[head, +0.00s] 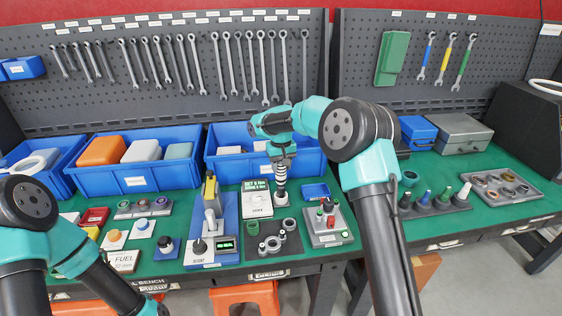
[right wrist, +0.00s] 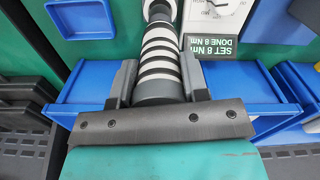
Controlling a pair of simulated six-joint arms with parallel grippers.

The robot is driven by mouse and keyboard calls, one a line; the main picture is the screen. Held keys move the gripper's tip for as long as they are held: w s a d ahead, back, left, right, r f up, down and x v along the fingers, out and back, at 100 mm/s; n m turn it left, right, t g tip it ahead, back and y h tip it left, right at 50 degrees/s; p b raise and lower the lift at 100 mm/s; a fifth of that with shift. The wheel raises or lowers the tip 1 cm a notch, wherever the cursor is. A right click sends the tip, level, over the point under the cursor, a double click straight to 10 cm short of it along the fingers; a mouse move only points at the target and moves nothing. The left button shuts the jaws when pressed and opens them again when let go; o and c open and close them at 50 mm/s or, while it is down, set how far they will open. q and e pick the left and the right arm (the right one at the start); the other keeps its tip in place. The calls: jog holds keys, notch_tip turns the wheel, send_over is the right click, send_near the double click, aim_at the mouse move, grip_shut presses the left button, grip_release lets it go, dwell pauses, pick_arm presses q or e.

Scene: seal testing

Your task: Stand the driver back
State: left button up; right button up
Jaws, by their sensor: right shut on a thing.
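The driver (head: 281,187), with a black-and-white banded body, is upright over the green bench in the head view. My right gripper (head: 282,163) is shut on it from above. In the right wrist view the banded driver (right wrist: 160,55) sits between both fingers (right wrist: 158,88). A pale ring-shaped part (head: 281,199) shows at its lower end in the head view; I cannot tell whether the driver touches it. My left gripper is outside the head view.
A dark plate with ring parts (head: 291,244) lies in front of the driver. A red-knobbed grey device (head: 328,225) and a small blue tray (head: 315,193) are to its right. A blue bin (head: 308,168) stands behind. A rack of coloured-handled tools (head: 440,207) is farther right.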

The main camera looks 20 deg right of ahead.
aim_at(281, 174)
jog(key=shift+f, duration=2.15)
dwell(1.7)
jog(key=o, duration=1.1)
jog(key=shift+r, duration=4.5)
